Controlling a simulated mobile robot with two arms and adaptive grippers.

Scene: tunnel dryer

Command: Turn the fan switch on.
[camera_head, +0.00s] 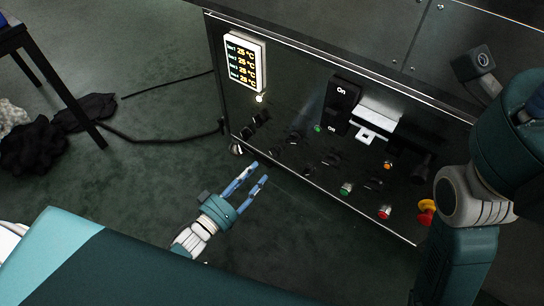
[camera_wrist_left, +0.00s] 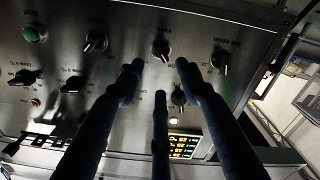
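The dark control panel (camera_head: 290,110) fills the middle of the head view. In the left wrist view, black knobs stand ahead of the fingertips: an upper middle knob (camera_wrist_left: 161,50), a right knob (camera_wrist_left: 221,61) and a lower knob (camera_wrist_left: 178,98). My left gripper (camera_head: 255,173) is open and empty, its fingers pointing at the panel's lower left. My right gripper cannot be seen.
A lit temperature display (camera_head: 245,62) sits at the panel's upper left. A green button (camera_head: 346,188), red button (camera_head: 384,212) and red emergency stop (camera_head: 427,207) line the lower right. My right arm covers the right edge. A black cable (camera_head: 165,141) crosses the open floor.

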